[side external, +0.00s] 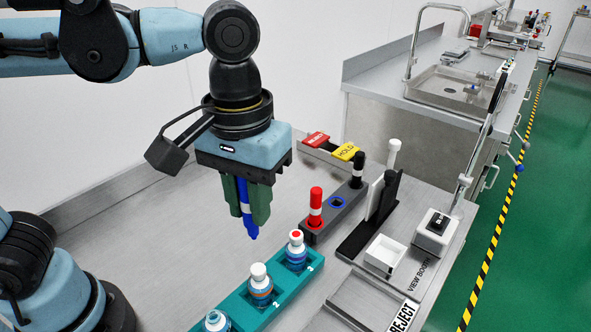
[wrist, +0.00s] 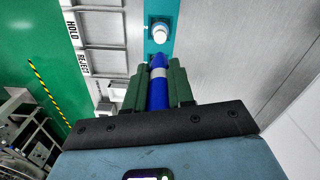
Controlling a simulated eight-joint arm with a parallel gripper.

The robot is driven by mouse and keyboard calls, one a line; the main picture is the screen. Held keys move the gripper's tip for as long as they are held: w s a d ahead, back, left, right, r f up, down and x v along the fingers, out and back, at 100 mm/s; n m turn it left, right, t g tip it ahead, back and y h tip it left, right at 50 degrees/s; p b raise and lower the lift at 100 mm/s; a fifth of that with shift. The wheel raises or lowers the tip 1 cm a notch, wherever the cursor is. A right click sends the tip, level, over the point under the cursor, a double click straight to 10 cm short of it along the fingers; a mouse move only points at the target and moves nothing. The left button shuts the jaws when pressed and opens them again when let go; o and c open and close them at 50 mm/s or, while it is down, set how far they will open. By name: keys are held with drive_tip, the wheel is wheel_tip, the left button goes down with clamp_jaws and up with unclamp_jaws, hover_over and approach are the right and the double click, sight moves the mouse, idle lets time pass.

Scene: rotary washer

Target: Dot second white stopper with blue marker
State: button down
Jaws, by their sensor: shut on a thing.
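My gripper (side external: 247,205) is shut on a blue marker (side external: 250,228) with a white band, held nearly upright, tip down. The marker also shows between the fingers in the wrist view (wrist: 158,88). A teal rack (side external: 240,307) holds vials in a row. One white stopper (side external: 296,234) bears a red dot. The vial labelled 2 has a plain white stopper (side external: 258,270). A third vial (side external: 216,321) is cut off by the bottom edge. The marker tip is in the air above the rack, apart from the stoppers. A plain white stopper (wrist: 160,32) lies beyond the tip in the wrist view.
A dark marker stand (side external: 335,212) holds a red marker (side external: 316,203) and a black marker (side external: 358,168), with an empty blue-ringed hole between them. A white tray (side external: 384,255) and a black-and-white view booth (side external: 375,205) stand at right.

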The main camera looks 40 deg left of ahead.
sight(253, 233)
drive_tip(key=shift+f, duration=0.2)
drive_tip(key=shift+f, duration=2.7)
drive_tip(key=shift+f, duration=0.65)
idle(0.6)
drive_tip(key=shift+r, duration=3.55)
